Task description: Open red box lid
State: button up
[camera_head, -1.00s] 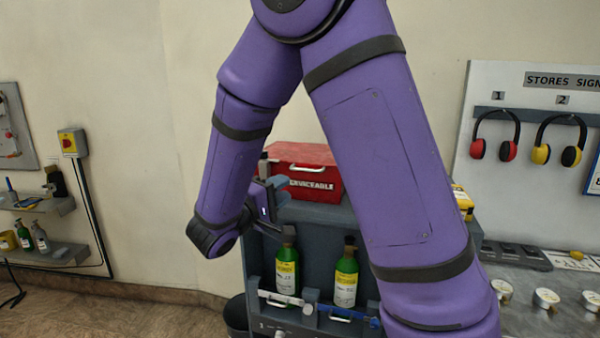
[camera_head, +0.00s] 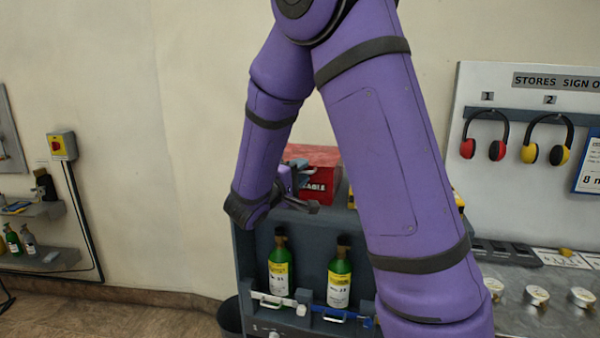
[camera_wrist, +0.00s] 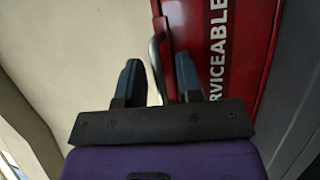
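The red box (camera_head: 318,187) with white lettering sits on the grey cabinet top in the head view, its lid down and partly hidden behind my arm. In the wrist view the red box (camera_wrist: 228,60) fills the upper right, with its grey handle (camera_wrist: 157,65) standing out from the lid edge. My gripper (camera_wrist: 158,80) is open, with one dark finger on each side of the handle and gaps showing between. In the head view my gripper (camera_head: 300,184) is at the front left of the box, partly hidden by my wrist.
Two green bottles (camera_head: 280,268) (camera_head: 339,274) stand in the cabinet's front rack below my gripper. A yellow object (camera_head: 459,202) is on the cabinet top behind my upper arm. A bench with several round items (camera_head: 537,296) is at right.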

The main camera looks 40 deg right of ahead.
grip_shut()
jog(key=shift+r, duration=0.1)
dwell(0.3)
